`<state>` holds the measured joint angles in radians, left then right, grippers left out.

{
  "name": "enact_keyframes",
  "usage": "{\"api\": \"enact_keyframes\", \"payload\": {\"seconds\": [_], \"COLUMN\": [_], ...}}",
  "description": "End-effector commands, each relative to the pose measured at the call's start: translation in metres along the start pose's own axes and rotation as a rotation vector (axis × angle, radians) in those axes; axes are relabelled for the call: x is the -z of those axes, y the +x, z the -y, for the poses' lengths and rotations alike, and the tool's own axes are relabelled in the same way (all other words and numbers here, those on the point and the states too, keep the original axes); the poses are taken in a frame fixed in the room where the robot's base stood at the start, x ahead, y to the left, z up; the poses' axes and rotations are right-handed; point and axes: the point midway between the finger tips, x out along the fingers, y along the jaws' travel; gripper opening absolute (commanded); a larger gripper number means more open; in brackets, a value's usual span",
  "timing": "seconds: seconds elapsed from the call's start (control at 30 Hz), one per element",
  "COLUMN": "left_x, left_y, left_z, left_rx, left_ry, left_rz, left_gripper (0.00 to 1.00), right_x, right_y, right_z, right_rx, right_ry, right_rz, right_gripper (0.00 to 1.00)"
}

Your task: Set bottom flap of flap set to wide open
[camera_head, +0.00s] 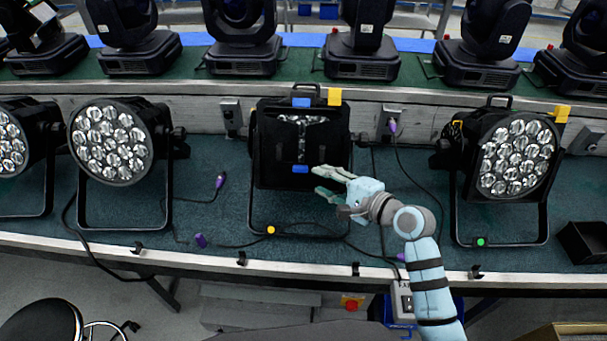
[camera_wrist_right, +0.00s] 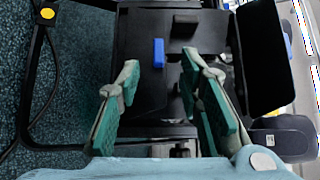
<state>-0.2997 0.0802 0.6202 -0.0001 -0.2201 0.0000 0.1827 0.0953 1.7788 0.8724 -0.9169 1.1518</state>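The flap set (camera_head: 270,150) is a black square frame on the front of the middle par can, with a narrow bright part of the lens showing between its flaps. A blue tab (camera_head: 300,169) marks the bottom flap. Another blue tab (camera_head: 302,102) is at the top. My right gripper (camera_head: 322,182) is open and empty at the lower right of the flap set, its fingers pointing left. In the wrist view, the right gripper's green-padded fingers (camera_wrist_right: 160,80) are spread, with a blue tab (camera_wrist_right: 158,53) showing between them. Contact cannot be told. My left gripper is out of view.
Par cans with bare lenses stand at left (camera_head: 112,140) and right (camera_head: 516,156). Several moving heads (camera_head: 240,35) line the shelf behind. Cables with purple plugs (camera_head: 220,181) lie on the green bench top (camera_head: 400,215). A black box (camera_head: 583,243) sits at far right.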

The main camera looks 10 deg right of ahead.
Motion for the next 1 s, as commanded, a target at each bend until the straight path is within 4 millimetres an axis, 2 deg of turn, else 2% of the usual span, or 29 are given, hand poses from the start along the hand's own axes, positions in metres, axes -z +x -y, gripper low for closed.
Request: {"api": "enact_keyframes", "payload": {"seconds": [0.03,0.1,0.2,0.33,0.67,0.87,1.0], "left_x": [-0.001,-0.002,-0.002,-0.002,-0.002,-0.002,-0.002], "left_y": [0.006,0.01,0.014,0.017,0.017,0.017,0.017], "left_z": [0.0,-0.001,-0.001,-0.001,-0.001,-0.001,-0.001], "left_rx": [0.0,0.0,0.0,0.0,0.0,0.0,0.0], "left_ry": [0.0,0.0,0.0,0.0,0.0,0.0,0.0], "left_rz": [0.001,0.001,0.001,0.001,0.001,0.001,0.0], "left_gripper": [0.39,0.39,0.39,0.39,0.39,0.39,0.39], "right_x": [0.0,0.001,0.0,0.001,0.001,0.001,0.001], "right_y": [0.016,0.035,0.056,0.072,0.078,0.078,0.077], "right_z": [-0.002,-0.003,-0.003,-0.003,-0.002,-0.002,-0.002], "right_rx": [0.002,0.001,-0.002,-0.002,-0.003,-0.003,-0.004], "right_ry": [0.004,0.002,0.0,-0.001,-0.004,-0.003,-0.003], "right_rz": [0.003,0.001,0.001,0.0,-0.002,-0.002,-0.002], "right_gripper": [0.33,0.33,0.33,0.33,0.33,0.01,0.0]}}
